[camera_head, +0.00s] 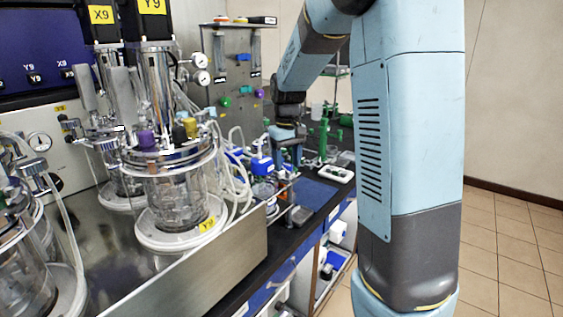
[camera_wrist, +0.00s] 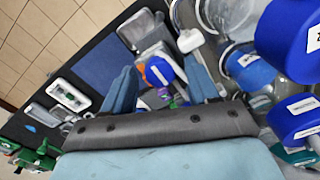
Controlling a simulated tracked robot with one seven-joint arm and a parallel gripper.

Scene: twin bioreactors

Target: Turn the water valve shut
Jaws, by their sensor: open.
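I cannot tell for sure which part is the water valve. In the wrist view my gripper (camera_wrist: 160,63) points down at the bench with its two blue fingers apart. A small blue piece with an orange-red part (camera_wrist: 159,71) shows between the fingers; I cannot tell whether they touch it. In the head view my gripper (camera_head: 288,150) is low over the black bench, beside a blue-capped bottle (camera_head: 262,165), and its fingertips are hard to make out. A green knob (camera_head: 225,101) and a purple knob (camera_head: 259,93) are on the grey panel behind.
The glass bioreactor vessel (camera_head: 178,195) stands left of my arm, with loose tubes beside it. Large blue caps (camera_wrist: 290,35) crowd the right of the wrist view. A dark blue mat (camera_wrist: 103,62) lies bare on the bench. A white tray (camera_wrist: 68,95) is near the bench edge.

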